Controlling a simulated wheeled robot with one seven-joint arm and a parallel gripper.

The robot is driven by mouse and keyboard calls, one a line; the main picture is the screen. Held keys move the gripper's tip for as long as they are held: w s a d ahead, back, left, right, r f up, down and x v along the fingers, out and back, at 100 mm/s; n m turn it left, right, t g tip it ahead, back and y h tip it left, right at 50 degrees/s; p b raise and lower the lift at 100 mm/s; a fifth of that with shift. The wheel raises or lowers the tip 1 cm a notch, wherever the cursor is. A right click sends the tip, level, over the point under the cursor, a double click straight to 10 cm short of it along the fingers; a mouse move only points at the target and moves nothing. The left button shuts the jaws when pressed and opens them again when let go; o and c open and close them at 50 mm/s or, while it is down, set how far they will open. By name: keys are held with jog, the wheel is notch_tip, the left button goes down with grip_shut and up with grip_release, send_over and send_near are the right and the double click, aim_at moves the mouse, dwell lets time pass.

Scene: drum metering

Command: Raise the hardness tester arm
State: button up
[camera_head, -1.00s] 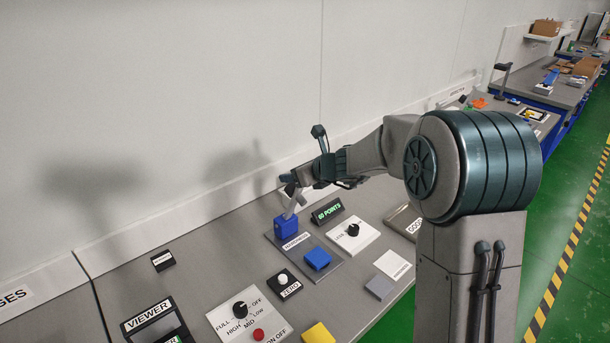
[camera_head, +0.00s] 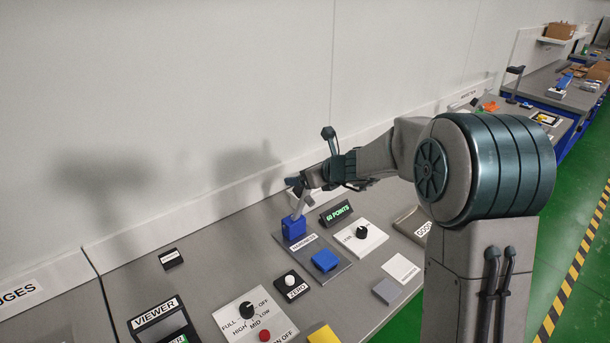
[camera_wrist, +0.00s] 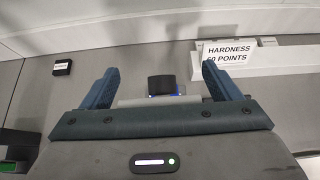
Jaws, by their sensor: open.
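The hardness tester (camera_head: 318,270) is a grey plate with a blue block (camera_head: 293,227) and a blue pad (camera_head: 325,260). Its grey arm (camera_head: 301,206) stands up steeply from the blue block, and its upper end is partly hidden by my gripper. My gripper (camera_head: 296,184) is at the top of this arm. In the wrist view my gripper (camera_wrist: 160,78) is open, with blue fingers apart on both sides of a dark end piece (camera_wrist: 160,85), which seems to belong to the arm. I cannot tell whether the fingers touch it.
A green "60 POINTS" display (camera_head: 336,213) stands right of the blue block. A panel with a black knob (camera_head: 361,232), a zero button box (camera_head: 291,284) and a dial panel (camera_head: 250,316) lie nearby. The wall (camera_head: 200,90) is close behind. The bench between wall and devices is mostly clear.

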jog(key=v, duration=1.3)
jog(key=shift+s+b, duration=0.25)
jog(key=shift+b, duration=0.1)
jog(key=shift+f, duration=0.1)
jog(key=c, duration=1)
jog(key=shift+s+d+f+n+b, duration=0.15)
jog(key=shift+s+d+n+b, duration=0.05)
jog(key=shift+n+b, duration=0.5)
jog(key=c, duration=0.5)
jog(key=s+d+n+b, duration=0.1)
jog(key=n+b, duration=0.1)
jog(key=n, duration=0.2)
jog(key=s+d+f+n+b, duration=0.1)
jog(key=s+d+n+b, duration=0.1)
jog(key=n+b, duration=0.1)
jog(key=s+d+f+n+t+y+b, duration=0.1)
jog(key=n+b, duration=0.1)
jog(key=n, duration=0.3)
jog(key=shift+s+d+n+b, duration=0.2)
jog(key=shift+n+b, duration=0.1)
grip_shut()
jog(key=w+a+f+n+p, duration=0.1)
jog(key=w+a+f+n, duration=0.2)
jog(key=w+a, duration=0.5)
jog(key=shift+w+n+t+p, duration=0.2)
jog(key=shift+n+t+p, duration=0.1)
jog(key=shift+n, duration=0.2)
